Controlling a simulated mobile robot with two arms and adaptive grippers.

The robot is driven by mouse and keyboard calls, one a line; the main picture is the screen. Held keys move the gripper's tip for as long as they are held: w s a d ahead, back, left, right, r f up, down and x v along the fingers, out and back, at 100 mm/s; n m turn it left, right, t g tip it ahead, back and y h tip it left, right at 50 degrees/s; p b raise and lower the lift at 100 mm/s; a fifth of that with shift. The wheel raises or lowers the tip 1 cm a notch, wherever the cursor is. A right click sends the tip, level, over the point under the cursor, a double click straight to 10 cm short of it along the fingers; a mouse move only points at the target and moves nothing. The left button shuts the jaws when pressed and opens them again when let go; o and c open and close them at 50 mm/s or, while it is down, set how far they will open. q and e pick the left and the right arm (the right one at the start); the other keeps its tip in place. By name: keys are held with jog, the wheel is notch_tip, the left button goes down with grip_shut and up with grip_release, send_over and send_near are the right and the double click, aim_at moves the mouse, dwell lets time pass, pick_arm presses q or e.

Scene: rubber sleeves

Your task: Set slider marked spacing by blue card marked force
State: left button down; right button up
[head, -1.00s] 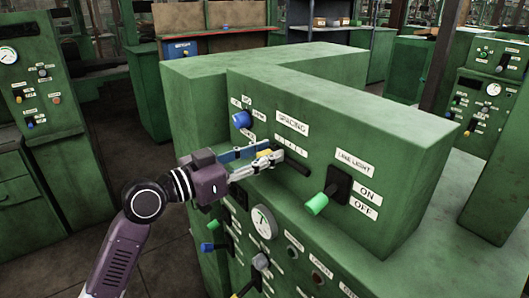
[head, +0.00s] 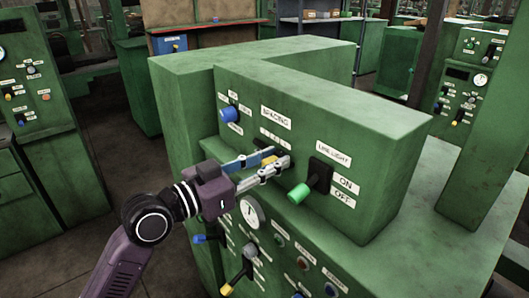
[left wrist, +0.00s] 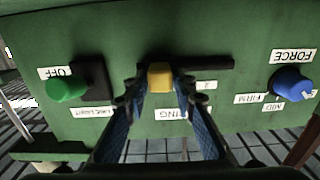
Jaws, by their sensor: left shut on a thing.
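The slider marked SPACING has a yellow knob (left wrist: 160,78) in a dark horizontal slot (left wrist: 207,64) on the green panel. My left gripper (head: 272,163) is shut on the yellow knob; its fingers stand on both sides of it in the left wrist view (left wrist: 158,100). There, upside down, the knob is near the slot's left end, the side towards the LINE LIGHT lever. The SPACING label (head: 276,117) is above the slot in the head view. I see no blue card; the FORCE label (left wrist: 293,56) is beside a blue knob (left wrist: 287,84), which has a pale pointer mark. My right gripper is out of view.
The green-handled LINE LIGHT lever (head: 299,193) sticks out close to the right of my left gripper. A gauge (head: 251,211), more levers and buttons are on the panel below. Open floor lies left of the machine.

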pick_arm(q)
jog(key=shift+s+d+f, duration=0.1)
jog(key=shift+s+d, duration=0.2)
jog(key=shift+w+a+f, duration=0.1)
jog(key=shift+w+a, duration=0.05)
jog(key=shift+w, duration=0.05)
jog(key=c, duration=2.1)
grip_release()
jog(key=o, duration=0.3)
jog(key=shift+s, duration=0.15)
jog(key=shift+o, duration=0.2)
jog(key=shift+r, duration=0.2)
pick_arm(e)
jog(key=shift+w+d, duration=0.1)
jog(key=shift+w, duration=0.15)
